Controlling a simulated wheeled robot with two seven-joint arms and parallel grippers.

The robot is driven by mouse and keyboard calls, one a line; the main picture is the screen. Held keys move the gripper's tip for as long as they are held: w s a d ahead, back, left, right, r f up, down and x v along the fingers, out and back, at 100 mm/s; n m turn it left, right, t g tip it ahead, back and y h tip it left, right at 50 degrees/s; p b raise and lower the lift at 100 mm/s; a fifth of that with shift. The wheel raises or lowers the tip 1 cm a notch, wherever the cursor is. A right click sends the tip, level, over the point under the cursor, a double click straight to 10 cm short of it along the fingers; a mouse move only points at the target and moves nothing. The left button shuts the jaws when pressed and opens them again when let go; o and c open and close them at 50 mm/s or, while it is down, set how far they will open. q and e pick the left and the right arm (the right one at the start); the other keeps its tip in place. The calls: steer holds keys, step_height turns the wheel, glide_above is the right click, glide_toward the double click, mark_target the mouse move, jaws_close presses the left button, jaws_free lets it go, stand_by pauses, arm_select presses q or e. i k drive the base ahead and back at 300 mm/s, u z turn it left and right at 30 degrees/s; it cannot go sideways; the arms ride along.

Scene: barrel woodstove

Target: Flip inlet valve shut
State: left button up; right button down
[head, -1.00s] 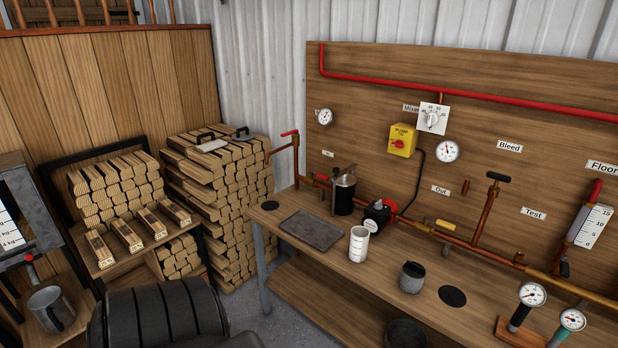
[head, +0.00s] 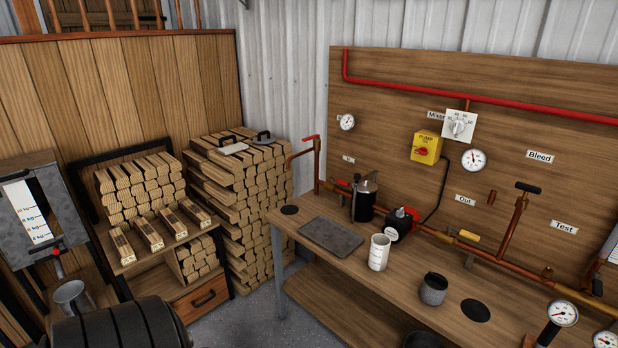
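A copper pipe (head: 432,232) runs along the back of the workbench against the wooden panel. At its left end a small red lever (head: 342,182) sits below a small label (head: 348,159) too small to read surely. Left of that, a copper riser (head: 316,165) carries another red handle (head: 311,138) at its top, above a bent spout. Which red handle is the inlet valve cannot be told for certain. Neither of my grippers is in view.
The workbench (head: 340,266) holds a dark tray (head: 331,236), a white cup (head: 379,252), a grey pot (head: 433,289) and a black canister (head: 363,201). Stacked firewood (head: 240,205) stands left of it. Grey floor (head: 262,308) shows between bench and wood rack.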

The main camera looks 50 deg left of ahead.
mark_target(339, 180)
steer(key=u, duration=1.9)
